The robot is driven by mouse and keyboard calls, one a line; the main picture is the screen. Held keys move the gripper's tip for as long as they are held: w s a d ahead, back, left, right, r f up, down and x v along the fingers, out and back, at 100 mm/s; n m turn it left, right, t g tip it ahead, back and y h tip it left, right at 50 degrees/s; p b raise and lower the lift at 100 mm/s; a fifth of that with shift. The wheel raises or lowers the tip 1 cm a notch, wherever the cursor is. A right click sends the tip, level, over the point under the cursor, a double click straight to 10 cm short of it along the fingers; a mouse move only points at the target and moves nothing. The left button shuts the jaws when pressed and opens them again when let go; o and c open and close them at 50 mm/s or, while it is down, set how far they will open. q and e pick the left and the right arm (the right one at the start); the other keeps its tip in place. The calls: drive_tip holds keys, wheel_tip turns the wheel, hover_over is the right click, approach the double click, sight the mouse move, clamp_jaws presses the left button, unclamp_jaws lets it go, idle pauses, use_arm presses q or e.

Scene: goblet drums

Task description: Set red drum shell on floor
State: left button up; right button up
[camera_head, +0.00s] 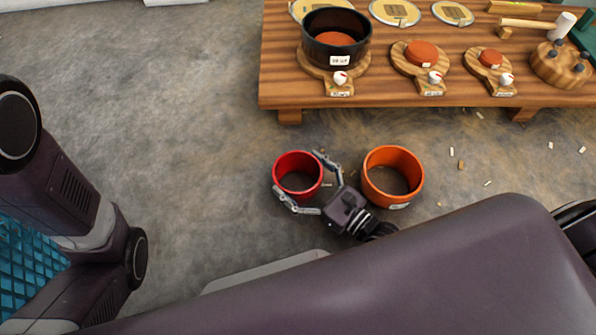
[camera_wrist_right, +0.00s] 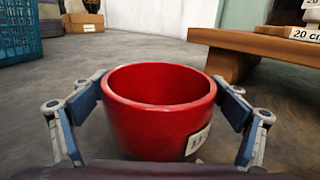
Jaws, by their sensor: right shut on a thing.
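The red drum shell (camera_head: 298,189) is a short open cylinder, upright at floor level in front of the low table in the head view. My right gripper (camera_head: 297,176) has its fingers around it on both sides. In the right wrist view the red drum shell (camera_wrist_right: 160,125) fills the space between the fingers, with a white label on its right side. Its underside is hidden, so I cannot tell whether it touches the floor. My left gripper is not in view; only part of my left arm shows.
An orange shell (camera_head: 416,190) stands on the floor just right of my right gripper. The low wooden table (camera_head: 390,93) behind holds a black shell (camera_head: 354,50), wooden stands, discs and a mallet (camera_head: 564,24). Small chips lie on the floor at right. The floor at left is clear.

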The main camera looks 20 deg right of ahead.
drive_tip(key=o, duration=1)
drive_tip(key=v, duration=1.2)
drive_tip(key=shift+s, duration=0.1)
